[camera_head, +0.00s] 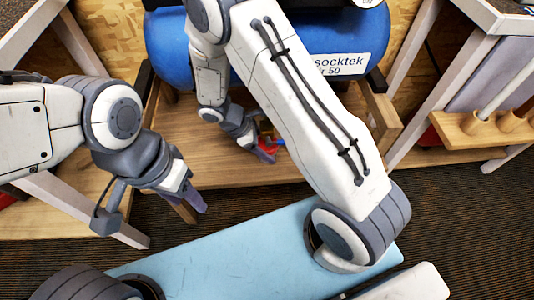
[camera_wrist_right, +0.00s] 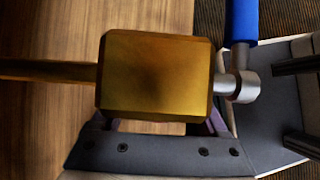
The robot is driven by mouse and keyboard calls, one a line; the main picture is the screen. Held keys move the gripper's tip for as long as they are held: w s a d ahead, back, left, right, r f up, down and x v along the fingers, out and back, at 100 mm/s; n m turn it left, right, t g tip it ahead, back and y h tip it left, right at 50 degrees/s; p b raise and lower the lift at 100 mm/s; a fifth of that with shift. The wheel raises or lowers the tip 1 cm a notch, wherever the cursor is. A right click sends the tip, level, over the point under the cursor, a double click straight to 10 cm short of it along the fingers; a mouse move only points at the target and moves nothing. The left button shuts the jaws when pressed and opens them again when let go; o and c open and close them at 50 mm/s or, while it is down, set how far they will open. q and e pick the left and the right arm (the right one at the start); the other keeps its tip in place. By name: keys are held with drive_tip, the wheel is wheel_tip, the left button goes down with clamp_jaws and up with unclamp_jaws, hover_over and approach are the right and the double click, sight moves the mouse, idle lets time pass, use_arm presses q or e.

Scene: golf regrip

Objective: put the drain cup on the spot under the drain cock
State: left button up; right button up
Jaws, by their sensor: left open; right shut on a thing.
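The drain cock shows in the right wrist view as a brass block (camera_wrist_right: 155,75) with a blue lever handle (camera_wrist_right: 243,20) on its right. In the head view it is small, beneath the tank. My right gripper (camera_head: 262,150) is low under the tank, at a small red thing that looks like the drain cup. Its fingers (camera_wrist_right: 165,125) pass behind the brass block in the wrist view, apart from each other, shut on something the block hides. The spot under the cock is hidden too. My left gripper (camera_head: 192,196) is open and empty, in front of the wooden shelf.
A blue tank (camera_head: 345,35) hangs above the wooden shelf (camera_head: 225,170), between wooden supports. A light blue bench surface (camera_head: 220,250) lies in front. At the right, a wooden rack (camera_head: 470,132) holds handles. The shelf's left part is clear.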

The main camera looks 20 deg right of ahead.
drive_tip(key=shift+f+b, duration=0.55)
drive_tip(key=shift+f, duration=1.05)
drive_tip(key=shift+f+b, duration=0.35)
drive_tip(key=shift+f, duration=0.3)
drive_tip(key=o, duration=1.2)
drive_tip(key=shift+r+p, duration=0.35)
drive_tip(key=shift+r, duration=0.2)
drive_tip(key=p+v, duration=0.4)
drive_tip(key=v, duration=0.7)
drive_tip(key=s+a+r+m+y, duration=0.2)
drive_tip(key=s+r, duration=0.2)
drive_tip(key=r, duration=0.2)
drive_tip(key=s+a+r+m+y, duration=0.1)
drive_tip(key=s+a+r, duration=0.2)
drive_tip(key=r, duration=0.2)
drive_tip(key=s+r+m+y, duration=0.1)
drive_tip(key=s+r, duration=0.1)
drive_tip(key=s, duration=0.2)
drive_tip(key=s+a+r+m+t+y, duration=0.1)
drive_tip(key=s+r+m+y, duration=0.1)
drive_tip(key=s, duration=0.2)
drive_tip(key=s+r+m+y, duration=0.1)
drive_tip(key=s+r, duration=0.2)
drive_tip(key=s, duration=0.1)
drive_tip(key=shift+s+a+m+t, duration=0.3)
drive_tip(key=shift+s+a+t, duration=0.1)
